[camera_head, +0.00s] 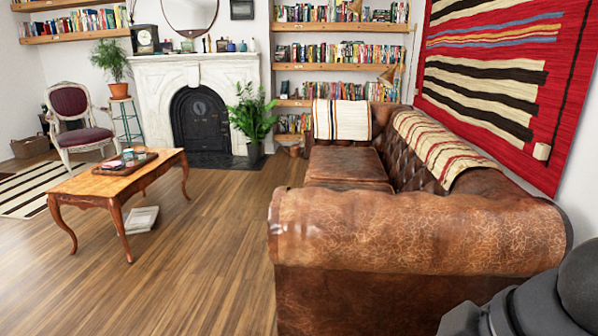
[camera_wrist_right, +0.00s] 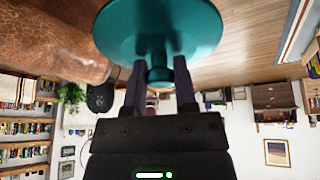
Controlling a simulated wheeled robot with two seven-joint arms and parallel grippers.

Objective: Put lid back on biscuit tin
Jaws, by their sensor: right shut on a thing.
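A round teal lid (camera_wrist_right: 158,28) with a small knob shows in the right wrist view, at the top of the picture. My right gripper (camera_wrist_right: 158,74) is shut on the lid's knob, one dark finger on each side, with the lid's disc beyond the fingertips. The lid is clear of any surface I can make out. I cannot pick out the biscuit tin in either view. Small items stand on the coffee table's tray (camera_head: 120,170), too small to identify surely. My left gripper is not in view.
A brown leather sofa (camera_head: 410,235) fills the right foreground in the head view. The wooden coffee table (camera_head: 100,187) stands at left, with a book stack (camera_head: 141,219) under it. An armchair (camera_head: 75,120) and marble fireplace (camera_head: 155,80) are behind. The floor between table and sofa is clear.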

